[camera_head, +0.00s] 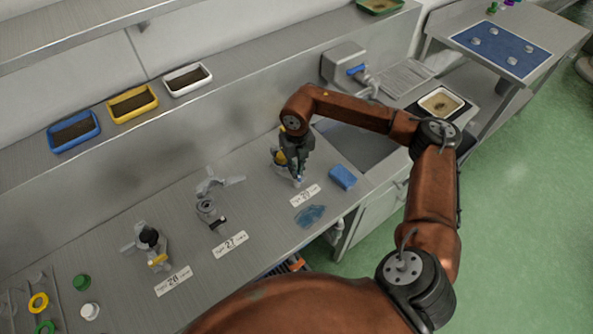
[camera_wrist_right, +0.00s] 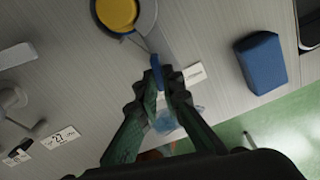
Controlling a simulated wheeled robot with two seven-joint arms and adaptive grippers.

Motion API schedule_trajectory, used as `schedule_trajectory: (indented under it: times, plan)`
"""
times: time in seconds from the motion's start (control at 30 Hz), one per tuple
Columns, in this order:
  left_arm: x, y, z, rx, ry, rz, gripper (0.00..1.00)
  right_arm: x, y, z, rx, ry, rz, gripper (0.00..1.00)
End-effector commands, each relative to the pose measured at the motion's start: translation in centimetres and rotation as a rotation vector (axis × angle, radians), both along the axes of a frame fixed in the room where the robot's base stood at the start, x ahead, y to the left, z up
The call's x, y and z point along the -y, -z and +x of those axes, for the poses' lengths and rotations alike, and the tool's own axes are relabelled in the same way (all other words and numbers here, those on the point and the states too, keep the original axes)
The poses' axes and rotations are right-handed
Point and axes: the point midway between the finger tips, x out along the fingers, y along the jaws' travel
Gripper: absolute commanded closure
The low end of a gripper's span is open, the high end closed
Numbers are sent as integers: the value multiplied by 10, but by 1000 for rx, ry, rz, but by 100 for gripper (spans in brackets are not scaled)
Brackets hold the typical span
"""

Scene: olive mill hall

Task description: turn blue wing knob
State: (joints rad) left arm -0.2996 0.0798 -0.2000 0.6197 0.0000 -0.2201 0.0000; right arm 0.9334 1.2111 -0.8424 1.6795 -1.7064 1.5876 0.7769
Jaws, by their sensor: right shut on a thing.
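The blue wing knob (camera_wrist_right: 157,72) shows in the right wrist view as a narrow blue piece between my right gripper's fingertips (camera_wrist_right: 161,80). The fingers are closed on it, and they hide part of it. It sits beside a round grey fixture with a yellow disc (camera_wrist_right: 117,12). In the head view, my right gripper (camera_head: 298,177) points down at this fixture, behind the rightmost number label (camera_head: 305,195). There the arm and gripper largely hide the knob. My left gripper is not in view.
A blue sponge (camera_head: 342,177) and a blue cloth (camera_head: 310,215) lie close to my right gripper. Two similar fixtures stand to the left, one with a black handle (camera_head: 218,224), one with a yellow handle (camera_head: 157,260). Trays (camera_head: 132,103) line the shelf behind.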

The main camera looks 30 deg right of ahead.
Motion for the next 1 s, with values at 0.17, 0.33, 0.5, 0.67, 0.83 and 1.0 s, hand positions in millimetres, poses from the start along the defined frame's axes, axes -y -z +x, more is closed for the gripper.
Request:
schedule_trajectory:
  times: [0.17,0.33,0.5,0.67,0.83,1.0]
  plan:
    - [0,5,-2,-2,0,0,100,0,0,1,3,-168,-1,100]
    - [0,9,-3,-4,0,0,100,0,0,1,3,-329,-1,100]
    - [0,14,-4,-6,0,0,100,0,0,1,2,-490,-1,100]
    - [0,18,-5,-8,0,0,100,0,1,1,2,-642,-1,100]
    - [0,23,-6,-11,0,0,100,1,0,1,2,-803,-2,100]
    - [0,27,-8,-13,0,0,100,1,0,1,2,-965,-3,100]
